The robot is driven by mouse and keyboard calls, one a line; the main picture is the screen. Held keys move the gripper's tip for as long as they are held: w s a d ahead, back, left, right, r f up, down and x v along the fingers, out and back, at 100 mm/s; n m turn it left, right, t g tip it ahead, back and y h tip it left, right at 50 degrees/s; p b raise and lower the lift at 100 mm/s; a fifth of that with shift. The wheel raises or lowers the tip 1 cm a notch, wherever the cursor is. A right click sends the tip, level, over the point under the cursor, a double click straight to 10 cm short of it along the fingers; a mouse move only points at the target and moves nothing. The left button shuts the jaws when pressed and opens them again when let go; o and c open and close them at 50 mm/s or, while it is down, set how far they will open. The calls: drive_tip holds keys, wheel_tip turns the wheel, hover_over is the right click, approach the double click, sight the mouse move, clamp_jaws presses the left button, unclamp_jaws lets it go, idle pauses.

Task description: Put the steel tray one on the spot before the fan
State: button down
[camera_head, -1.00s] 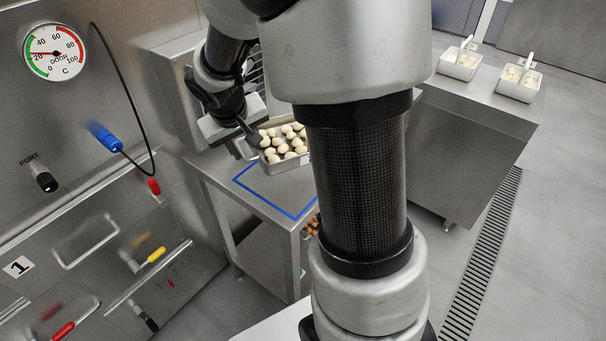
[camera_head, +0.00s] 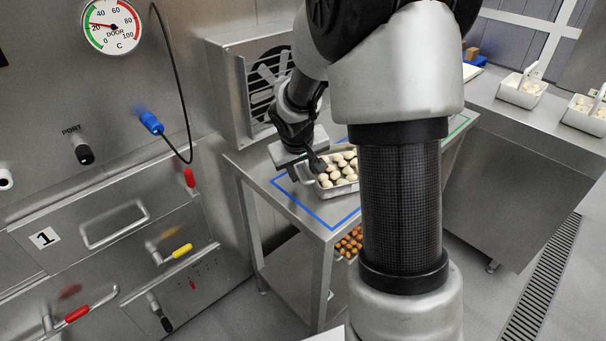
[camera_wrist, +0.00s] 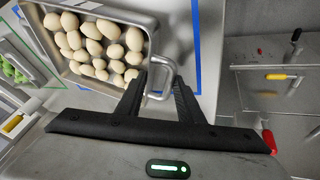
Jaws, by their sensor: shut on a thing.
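The steel tray (camera_head: 343,189) holds many pale round pasta pieces. It is over the blue-outlined spot (camera_head: 318,218) on the steel table, in front of the fan (camera_head: 266,82). I cannot tell whether its base touches the table. In the wrist view the tray (camera_wrist: 149,22) fills the upper left, with its loop handle (camera_wrist: 167,70) between my fingers. My gripper (camera_head: 316,168) is shut on this handle at the tray's left side. It also shows in the wrist view (camera_wrist: 160,82). My arm hides the right part of the outline in the head view.
A green outline (camera_head: 459,127) lies farther along the table. A lower shelf carries orange-brown items (camera_head: 349,243). The wall panel with gauge (camera_head: 113,25), cable and handles stands at left. White tubs (camera_head: 521,91) stand on the right counter.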

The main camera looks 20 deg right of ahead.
drive_tip(key=c, duration=1.2)
unclamp_jaws()
drive_tip(key=shift+f, duration=0.3)
drive_tip(key=shift+r, duration=0.15)
